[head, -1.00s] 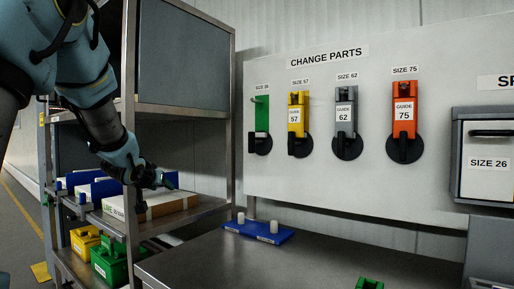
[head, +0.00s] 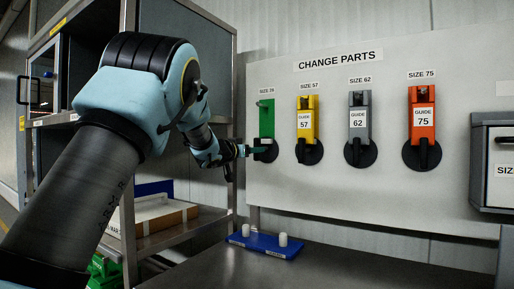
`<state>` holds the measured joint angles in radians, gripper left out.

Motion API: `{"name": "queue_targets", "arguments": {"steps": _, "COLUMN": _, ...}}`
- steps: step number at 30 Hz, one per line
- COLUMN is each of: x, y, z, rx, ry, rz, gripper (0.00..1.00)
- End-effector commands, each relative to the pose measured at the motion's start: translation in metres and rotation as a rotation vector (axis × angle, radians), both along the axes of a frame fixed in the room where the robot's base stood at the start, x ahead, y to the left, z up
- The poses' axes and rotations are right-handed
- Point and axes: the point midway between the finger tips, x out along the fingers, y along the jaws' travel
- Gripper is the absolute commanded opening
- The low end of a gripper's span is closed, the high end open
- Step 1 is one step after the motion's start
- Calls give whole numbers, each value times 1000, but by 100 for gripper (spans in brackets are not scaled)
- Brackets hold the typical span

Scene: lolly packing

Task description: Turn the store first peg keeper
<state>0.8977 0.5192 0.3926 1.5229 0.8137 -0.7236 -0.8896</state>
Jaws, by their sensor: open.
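The change parts board (head: 385,185) carries a row of pegs, each with a round black keeper below. The first peg, at the left under a partly legible size label, has a green backing (head: 267,118) and no guide hangs on it. Its black keeper (head: 268,152) is partly hidden by my gripper. My gripper (head: 256,151) is open, with its fingers reaching right to the keeper's handle. I cannot tell whether they touch it or which way the handle points.
Yellow (head: 305,103), grey (head: 360,99) and orange (head: 421,95) guides hang to the right above black keepers. A blue tray (head: 258,248) with white posts lies on the steel bench (head: 350,268). A steel shelf (head: 180,232) stands close behind my arm.

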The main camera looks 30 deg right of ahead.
Motion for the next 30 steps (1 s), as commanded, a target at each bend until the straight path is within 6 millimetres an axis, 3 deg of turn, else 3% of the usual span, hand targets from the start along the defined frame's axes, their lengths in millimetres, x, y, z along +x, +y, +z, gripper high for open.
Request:
{"name": "queue_targets", "arguments": {"steps": 6, "x": 12, "y": -22, "z": 1, "rx": 2, "ry": -1, "rz": 1, "gripper": 55}}
{"name": "queue_targets", "arguments": {"steps": 17, "x": 15, "y": -27, "z": 0, "rx": 1, "ry": 0, "rz": 1, "gripper": 55}}
{"name": "queue_targets", "arguments": {"steps": 30, "x": 15, "y": -26, "z": 0, "rx": 1, "ry": 0, "rz": 1, "gripper": 8}}
